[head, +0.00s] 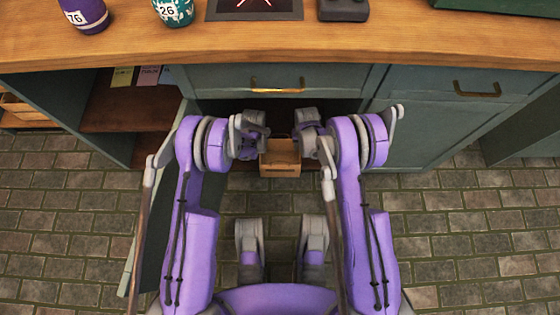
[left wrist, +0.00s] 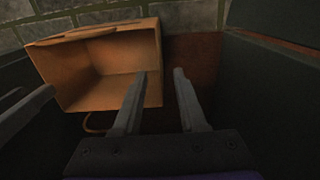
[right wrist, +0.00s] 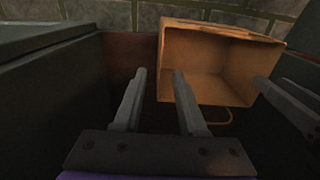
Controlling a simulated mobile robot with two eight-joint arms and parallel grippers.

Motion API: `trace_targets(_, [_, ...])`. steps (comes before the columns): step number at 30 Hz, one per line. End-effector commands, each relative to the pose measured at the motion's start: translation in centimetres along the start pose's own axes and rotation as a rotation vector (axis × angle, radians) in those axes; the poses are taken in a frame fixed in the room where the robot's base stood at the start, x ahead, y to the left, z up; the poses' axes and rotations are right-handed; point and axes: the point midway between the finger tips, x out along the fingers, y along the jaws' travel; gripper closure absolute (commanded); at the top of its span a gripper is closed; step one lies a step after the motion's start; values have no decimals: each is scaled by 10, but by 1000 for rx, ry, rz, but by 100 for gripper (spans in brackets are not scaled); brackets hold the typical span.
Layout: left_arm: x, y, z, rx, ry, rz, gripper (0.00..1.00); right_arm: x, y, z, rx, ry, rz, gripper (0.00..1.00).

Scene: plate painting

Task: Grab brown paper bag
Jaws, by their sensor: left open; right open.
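The brown paper bag (head: 280,158) stands at the cabinet opening between my two grippers in the head view. It is open and looks empty, with a handle loop on its side. In the left wrist view the bag (left wrist: 82,82) is to the left of my left gripper (left wrist: 162,73), whose nearer finger overlaps the bag's edge. In the right wrist view the bag (right wrist: 205,82) is to the right of my right gripper (right wrist: 159,73), whose nearer finger overlaps its edge. Both grippers are open. I cannot tell whether any finger touches the bag.
Dark cabinet walls (left wrist: 270,80) close in beside the grippers. A wooden counter (head: 400,40) runs above, holding a purple jar (head: 84,15) and a teal jar (head: 173,12). A cabinet door (head: 175,215) stands open at the left. The brick floor (head: 470,230) is clear.

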Motion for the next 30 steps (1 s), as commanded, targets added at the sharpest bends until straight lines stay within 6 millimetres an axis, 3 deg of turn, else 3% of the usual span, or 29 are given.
trace_targets(6, [42,0,0,0,0,0,59,42,0,0,0,0,0,59])
trace_targets(12, [68,0,0,0,0,0,59,68,0,0,0,0,0,59])
trace_targets(26, [79,0,0,0,0,0,59,79,0,0,0,0,0,59])
trace_targets(30, [79,0,0,0,0,0,82,78,0,0,0,0,0,83])
